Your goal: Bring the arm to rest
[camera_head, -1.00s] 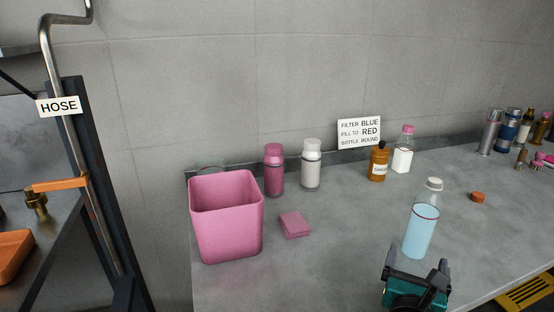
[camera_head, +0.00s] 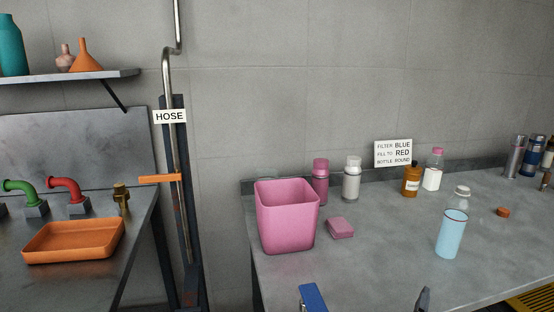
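A dark fingertip (camera_head: 423,299) of one of my grippers shows at the bottom edge, in front of the bench; the rest is out of frame. A blue and black part (camera_head: 312,298), apparently mine, shows left of it. I cannot tell whether either gripper is open, and nothing held is visible. A clear bottle (camera_head: 452,238) with a white cap stands upright on the grey bench (camera_head: 385,262), apart from these parts. Its light blue liquid reaches about the red ring.
A pink bin (camera_head: 288,222) stands at the bench's left end, a pink block (camera_head: 341,228) beside it. Several bottles and a sign (camera_head: 393,153) line the back. At left are a hose post (camera_head: 170,150) and an orange tray (camera_head: 73,241). The front middle of the bench is clear.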

